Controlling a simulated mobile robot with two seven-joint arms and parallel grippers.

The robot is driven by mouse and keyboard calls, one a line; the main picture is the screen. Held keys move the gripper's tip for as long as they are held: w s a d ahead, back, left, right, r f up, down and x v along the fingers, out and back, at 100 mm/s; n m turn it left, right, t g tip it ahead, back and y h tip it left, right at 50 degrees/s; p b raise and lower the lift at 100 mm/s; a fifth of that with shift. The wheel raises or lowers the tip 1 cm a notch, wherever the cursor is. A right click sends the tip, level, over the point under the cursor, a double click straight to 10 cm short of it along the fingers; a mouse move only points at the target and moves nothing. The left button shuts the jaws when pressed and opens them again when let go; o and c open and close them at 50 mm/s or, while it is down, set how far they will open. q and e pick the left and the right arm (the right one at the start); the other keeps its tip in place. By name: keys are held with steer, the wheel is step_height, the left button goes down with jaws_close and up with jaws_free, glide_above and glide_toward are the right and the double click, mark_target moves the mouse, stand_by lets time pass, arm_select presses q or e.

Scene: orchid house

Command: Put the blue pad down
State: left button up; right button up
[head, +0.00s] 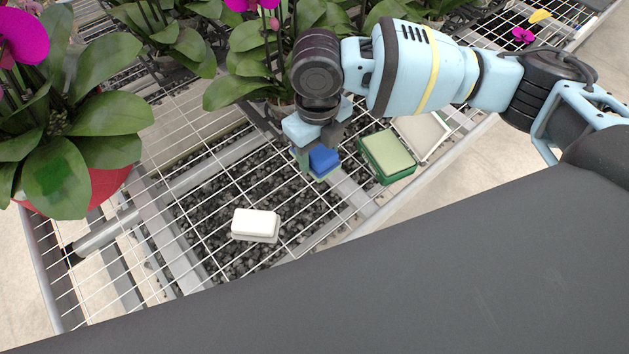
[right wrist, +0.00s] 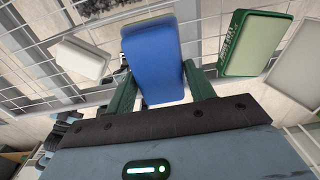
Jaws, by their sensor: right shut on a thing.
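The blue pad (head: 323,160) is a small blue block in the head view, held at the wire mesh bench near the middle. My right gripper (head: 318,168) reaches down from the upper right and is shut on it. In the right wrist view the blue pad (right wrist: 152,58) sits between the two dark green fingers of the right gripper (right wrist: 160,88). I cannot tell whether its underside touches the mesh. My left gripper is not in view.
A white block (head: 256,222) lies on the wire mesh bench (head: 215,262). A green-rimmed pale green pad (head: 388,155) lies right of the gripper, beside a whitish flat tray (head: 425,132). Potted orchids (head: 95,110) stand left and behind. Bare mesh surrounds the white block.

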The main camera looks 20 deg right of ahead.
steer(key=shift+f, duration=0.35)
step_height(320, 180, down, 4)
steer(key=shift+r, duration=0.15)
steer(key=shift+f+b, duration=0.35)
steer(key=shift+f, duration=2.45)
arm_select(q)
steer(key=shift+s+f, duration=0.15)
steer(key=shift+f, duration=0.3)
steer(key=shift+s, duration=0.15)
arm_select(e)
steer(key=shift+f, duration=0.1)
steer(key=o, duration=0.9)
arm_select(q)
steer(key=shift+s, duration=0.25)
arm_select(e)
steer(key=shift+o, duration=0.2)
